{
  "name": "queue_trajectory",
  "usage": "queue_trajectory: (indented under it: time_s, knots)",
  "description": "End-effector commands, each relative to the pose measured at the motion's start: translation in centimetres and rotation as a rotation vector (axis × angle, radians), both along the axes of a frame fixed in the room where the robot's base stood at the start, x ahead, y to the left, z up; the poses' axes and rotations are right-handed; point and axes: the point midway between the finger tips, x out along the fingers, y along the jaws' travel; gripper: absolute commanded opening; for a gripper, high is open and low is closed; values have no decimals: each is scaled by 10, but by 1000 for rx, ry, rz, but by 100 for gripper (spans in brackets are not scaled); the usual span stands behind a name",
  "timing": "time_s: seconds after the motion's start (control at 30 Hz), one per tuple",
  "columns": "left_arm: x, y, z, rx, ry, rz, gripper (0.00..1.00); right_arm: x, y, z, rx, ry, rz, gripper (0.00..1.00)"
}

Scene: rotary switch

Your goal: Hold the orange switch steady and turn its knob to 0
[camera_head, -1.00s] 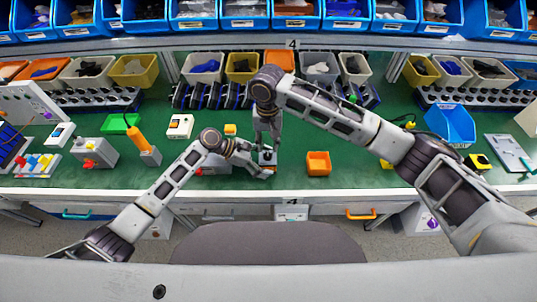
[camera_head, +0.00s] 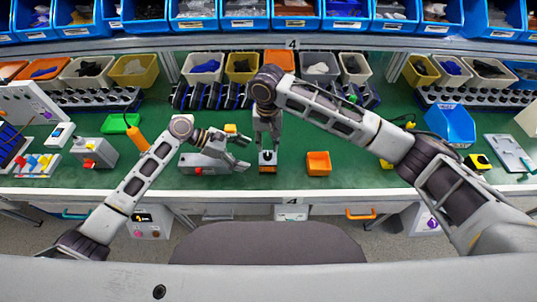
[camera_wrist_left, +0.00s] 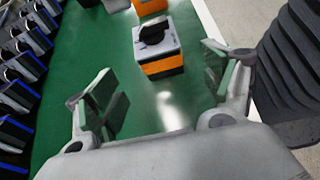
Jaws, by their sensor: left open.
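The orange switch (camera_head: 267,169) stands on the green table in the middle of the head view. In the left wrist view the switch (camera_wrist_left: 160,67) shows an orange and dark base, a grey top and a black knob (camera_wrist_left: 153,33). My left gripper (camera_head: 243,152) is to the left of the switch, open and empty. In the left wrist view its spread fingers (camera_wrist_left: 165,85) are apart from the switch. My right gripper (camera_head: 267,138) points down just above the switch. Its fingertips are too small to tell whether they are open. The knob's setting is not readable.
A grey box with a red button (camera_head: 198,170) lies below my left gripper. More devices stand at the left, and a rack (camera_head: 215,96) and bins line the back. Green table between switch and bin is clear.

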Motion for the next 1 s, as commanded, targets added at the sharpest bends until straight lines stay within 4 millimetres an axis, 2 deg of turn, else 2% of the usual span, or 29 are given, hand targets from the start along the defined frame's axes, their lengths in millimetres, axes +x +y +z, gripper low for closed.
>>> queue_trajectory:
  time_s: [0.1,0.3,1.0]
  knots:
    - [0,12,7,1,-1,2,82,0,0,0,0,0,0,32]
    - [0,21,14,0,0,0,82,0,0,0,0,0,0,32]
    - [0,22,15,0,0,0,82,0,0,0,0,0,0,32]
